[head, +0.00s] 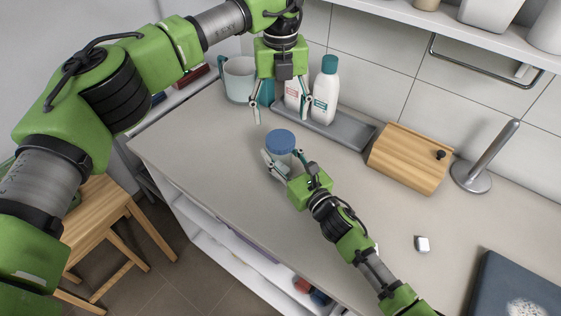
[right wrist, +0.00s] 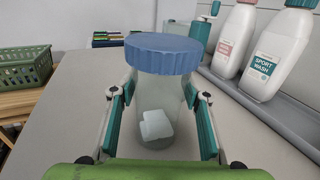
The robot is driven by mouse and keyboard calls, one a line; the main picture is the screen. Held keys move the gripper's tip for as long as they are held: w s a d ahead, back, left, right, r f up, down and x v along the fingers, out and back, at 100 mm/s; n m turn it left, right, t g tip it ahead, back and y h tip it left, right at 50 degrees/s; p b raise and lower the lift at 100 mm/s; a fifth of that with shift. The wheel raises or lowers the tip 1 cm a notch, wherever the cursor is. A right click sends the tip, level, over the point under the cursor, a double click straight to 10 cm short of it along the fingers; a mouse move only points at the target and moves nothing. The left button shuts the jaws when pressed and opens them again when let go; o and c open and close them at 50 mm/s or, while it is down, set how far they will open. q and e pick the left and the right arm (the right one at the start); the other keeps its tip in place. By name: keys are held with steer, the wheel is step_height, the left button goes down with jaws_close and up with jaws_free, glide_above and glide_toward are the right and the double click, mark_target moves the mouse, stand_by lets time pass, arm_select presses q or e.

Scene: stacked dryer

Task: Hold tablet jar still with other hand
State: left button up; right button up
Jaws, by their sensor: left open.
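The tablet jar is a clear jar with a blue lid (head: 281,142), upright on the counter; white tablets show inside its body (right wrist: 158,100) in the right wrist view. My right gripper (head: 283,163) is low at the jar, one finger on each side. In the right wrist view its fingertips (right wrist: 159,88) appear to meet the jar walls below the lid. My left gripper (head: 281,108) hangs pointing down above and behind the jar, fingers spread and empty, apart from the lid.
Behind the jar, a grey tray (head: 345,129) holds white bottles (head: 325,90). A small white cube (head: 422,244) lies on the counter (head: 210,160).

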mark_target(280, 139)
jaws_close()
arm_select(q)
steer(key=m, duration=0.3)
steer(key=shift+m, duration=0.3)
steer(key=m, duration=0.3)
steer(key=shift+m, duration=0.4)
steer(key=m, duration=1.1)
steer(key=shift+m, duration=0.4)
steer(key=m, duration=1.5)
steer(key=shift+m, duration=0.4)
steer(key=m, duration=0.4)
steer(key=shift+m, duration=0.4)
steer(key=shift+f+m, duration=0.3)
step_height(280, 139, down, 7)
steer(key=shift+f, duration=0.2)
